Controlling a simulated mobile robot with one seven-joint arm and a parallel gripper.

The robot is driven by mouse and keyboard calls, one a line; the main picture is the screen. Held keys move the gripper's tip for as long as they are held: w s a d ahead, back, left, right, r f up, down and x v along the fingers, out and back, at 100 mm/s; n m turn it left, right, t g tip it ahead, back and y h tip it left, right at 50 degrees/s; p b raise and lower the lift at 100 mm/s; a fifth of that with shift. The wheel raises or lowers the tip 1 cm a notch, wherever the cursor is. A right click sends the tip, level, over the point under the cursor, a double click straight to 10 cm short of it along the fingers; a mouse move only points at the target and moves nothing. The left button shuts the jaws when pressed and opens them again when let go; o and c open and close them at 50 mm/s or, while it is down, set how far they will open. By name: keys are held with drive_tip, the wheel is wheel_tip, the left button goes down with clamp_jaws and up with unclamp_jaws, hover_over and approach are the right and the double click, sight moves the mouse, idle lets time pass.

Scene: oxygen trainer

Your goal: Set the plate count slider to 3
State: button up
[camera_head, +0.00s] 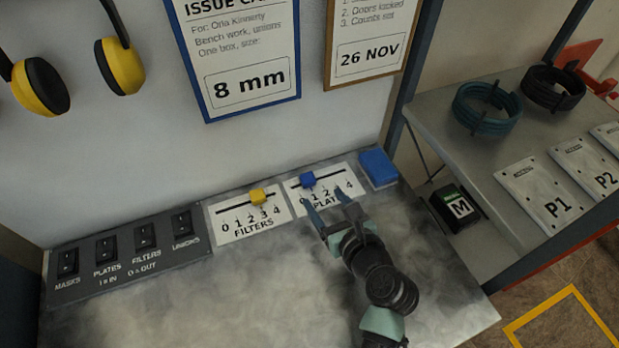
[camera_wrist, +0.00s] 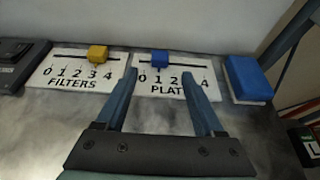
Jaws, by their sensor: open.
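The plate count slider is a white panel (camera_head: 352,181) marked 0 to 4, partly hidden by my gripper; it also shows in the wrist view (camera_wrist: 142,93). Its blue knob (camera_head: 307,179) sits on a dark track and appears at about 1 in the wrist view (camera_wrist: 159,60). My gripper (camera_head: 324,195) is open and empty, its fingers pointing at the plates panel. In the wrist view my gripper (camera_wrist: 158,76) has its fingertips spread either side of the knob's line, nearer than the knob. The right finger covers the 3. I see no contact with the knob.
Left of it is the FILTERS slider (camera_head: 223,237) with a yellow knob (camera_head: 258,195) near 3. A blue block (camera_head: 378,168) stands right of the plates panel. A switch panel (camera_head: 125,262) lies farther left. The wall rises behind; the front bench top is clear.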

sight(309, 179)
drive_tip(key=b+x, duration=0.1)
drive_tip(key=x, duration=0.8)
drive_tip(key=shift+w+a, duration=0.1)
drive_tip(key=shift+w, duration=0.15)
clamp_jaws()
drive_tip(key=shift+f, duration=0.1)
idle(0.9)
